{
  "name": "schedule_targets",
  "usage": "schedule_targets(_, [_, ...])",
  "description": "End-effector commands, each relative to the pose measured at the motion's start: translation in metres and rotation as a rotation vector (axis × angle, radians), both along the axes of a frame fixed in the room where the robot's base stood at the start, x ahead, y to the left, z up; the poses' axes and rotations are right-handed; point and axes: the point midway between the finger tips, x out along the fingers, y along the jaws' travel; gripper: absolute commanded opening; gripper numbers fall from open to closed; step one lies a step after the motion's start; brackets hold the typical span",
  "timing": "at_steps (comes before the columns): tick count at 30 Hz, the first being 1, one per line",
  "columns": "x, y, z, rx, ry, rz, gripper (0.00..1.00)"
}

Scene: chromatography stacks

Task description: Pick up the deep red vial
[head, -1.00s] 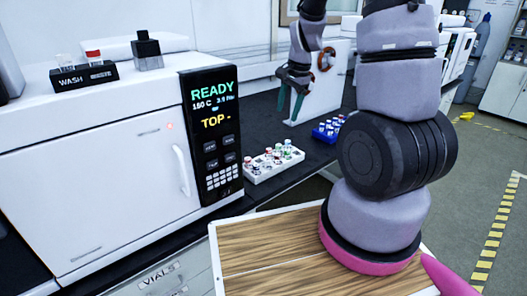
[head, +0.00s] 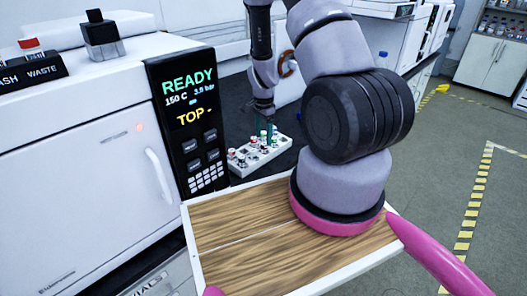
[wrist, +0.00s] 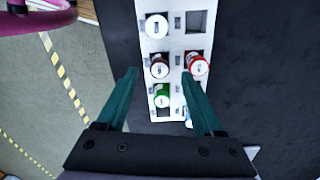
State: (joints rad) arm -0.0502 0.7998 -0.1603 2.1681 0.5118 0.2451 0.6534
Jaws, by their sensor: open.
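A white vial rack (head: 262,157) stands on the dark bench right of the instrument panel. In the wrist view the rack (wrist: 178,45) holds a dark red-capped vial (wrist: 160,67), which looks like the deep red one. A brighter red-capped vial (wrist: 197,66) is to its right, a green-capped vial (wrist: 162,98) is below it and a white-capped vial (wrist: 157,25) above it. My gripper (wrist: 158,74) is open and empty, its teal fingers either side of the dark red cap in the picture. I cannot tell its height above the cap. In the head view the gripper (head: 267,131) is over the rack.
The white instrument (head: 85,165) with its panel (head: 195,120) stands close left of the rack. Bottles and a wash-waste holder (head: 30,70) sit on top of it. Dark bench surface (wrist: 255,80) right of the rack is clear.

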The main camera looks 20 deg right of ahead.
Motion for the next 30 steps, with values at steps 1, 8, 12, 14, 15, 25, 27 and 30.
schedule_targets(1, [-0.001, -0.001, -0.008, 0.001, 0.004, -0.002, 0.69])
schedule_targets(8, [0.001, -0.001, -0.04, 0.001, 0.003, -0.002, 0.69])
schedule_targets(12, [0.001, -0.001, -0.046, 0.001, 0.001, -0.001, 0.69])
schedule_targets(14, [0.001, -0.001, -0.046, 0.0, 0.001, -0.001, 0.69])
schedule_targets(15, [0.001, -0.001, -0.046, 0.0, 0.001, -0.001, 0.69])
schedule_targets(25, [0.001, -0.001, -0.046, 0.0, 0.001, 0.0, 0.0])
schedule_targets(27, [0.001, -0.001, -0.046, 0.001, 0.001, 0.0, 0.0])
schedule_targets(30, [0.001, -0.001, -0.045, 0.001, 0.001, 0.0, 0.0])
